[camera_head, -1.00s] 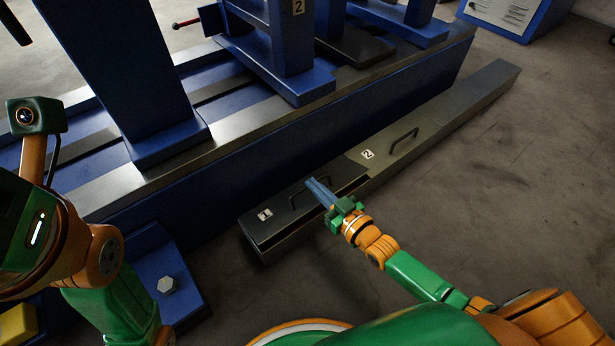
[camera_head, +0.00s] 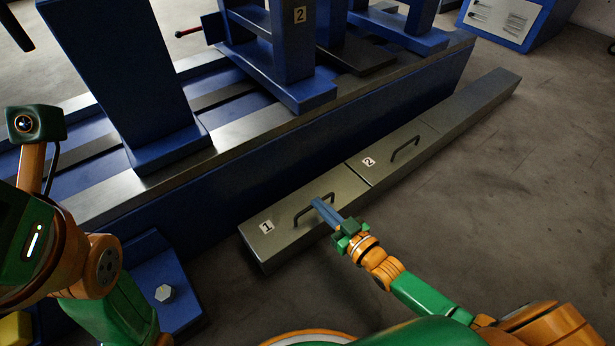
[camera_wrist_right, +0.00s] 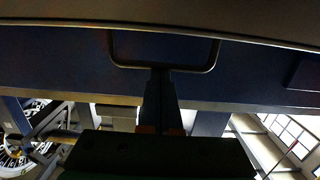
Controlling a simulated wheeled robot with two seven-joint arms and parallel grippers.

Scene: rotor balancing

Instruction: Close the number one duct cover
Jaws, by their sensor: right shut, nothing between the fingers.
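The number one duct cover (camera_head: 290,232) is a grey metal plate with a white "1" label and a dark bar handle (camera_head: 312,206). In the head view it lies flat on the duct, about level with the number two cover. My right gripper (camera_head: 318,203) is shut and empty, its blue-grey fingertips at the right part of the handle. In the right wrist view the handle (camera_wrist_right: 165,69) crosses just beyond the shut fingertips (camera_wrist_right: 160,74); I cannot tell whether they touch it. My left arm shows at the left, but its gripper is not in view.
The number two cover (camera_head: 400,154) with its own handle lies further along the duct. A blue machine bed (camera_head: 270,160) with uprights runs behind the duct. A blue foot with a bolt (camera_head: 165,293) stands at the lower left. The floor (camera_head: 500,220) at the right is clear.

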